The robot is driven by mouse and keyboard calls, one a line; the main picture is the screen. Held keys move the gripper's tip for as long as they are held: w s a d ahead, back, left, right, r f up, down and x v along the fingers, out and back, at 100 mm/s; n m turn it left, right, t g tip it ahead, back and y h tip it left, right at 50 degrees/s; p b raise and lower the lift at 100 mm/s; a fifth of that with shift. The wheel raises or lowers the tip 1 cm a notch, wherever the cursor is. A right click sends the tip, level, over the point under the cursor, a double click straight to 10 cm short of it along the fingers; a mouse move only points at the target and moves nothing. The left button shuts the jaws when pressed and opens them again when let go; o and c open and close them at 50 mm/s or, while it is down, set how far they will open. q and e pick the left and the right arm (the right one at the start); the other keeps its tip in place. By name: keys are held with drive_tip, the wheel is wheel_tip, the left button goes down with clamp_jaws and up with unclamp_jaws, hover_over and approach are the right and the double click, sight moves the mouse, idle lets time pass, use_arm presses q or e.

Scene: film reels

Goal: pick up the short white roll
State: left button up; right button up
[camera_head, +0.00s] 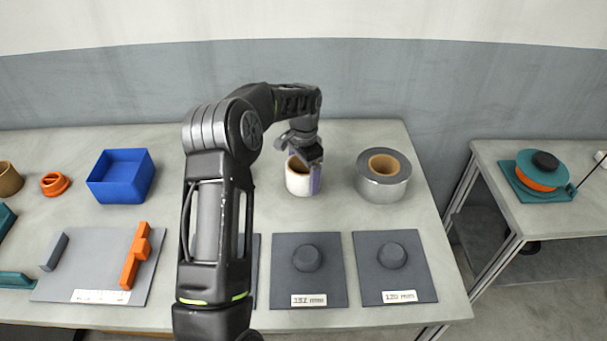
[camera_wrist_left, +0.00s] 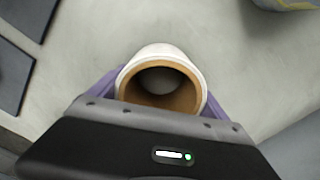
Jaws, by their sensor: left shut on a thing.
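The short white roll (camera_head: 297,182) has a brown cardboard core and stands upright on the table, left of a larger silver roll. My left gripper (camera_head: 305,172) comes down on it from above, with a purple finger on its right side. In the left wrist view the white roll (camera_wrist_left: 150,52) sits between the two purple fingers (camera_wrist_left: 161,92), which are shut on its outer wall. The near part of the roll is hidden by the gripper body. I cannot tell if its base touches the table. My right gripper is not in view.
The silver roll (camera_head: 384,178) stands close on the right. Two dark plates with round knobs, labelled plates (camera_head: 325,288) and (camera_head: 423,287), lie in front. A blue bin (camera_head: 121,177) and an orange ring (camera_head: 55,184) are at left. A side table (camera_head: 560,215) holds an orange reel (camera_head: 536,176).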

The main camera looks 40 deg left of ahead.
use_arm(q)
drive_tip(key=c, duration=0.8)
drive_tip(key=shift+r, duration=0.15)
drive_tip(key=shift+r, duration=0.3)
wheel_tip(320, 180, up, 9)
drive_tip(key=b, duration=0.2)
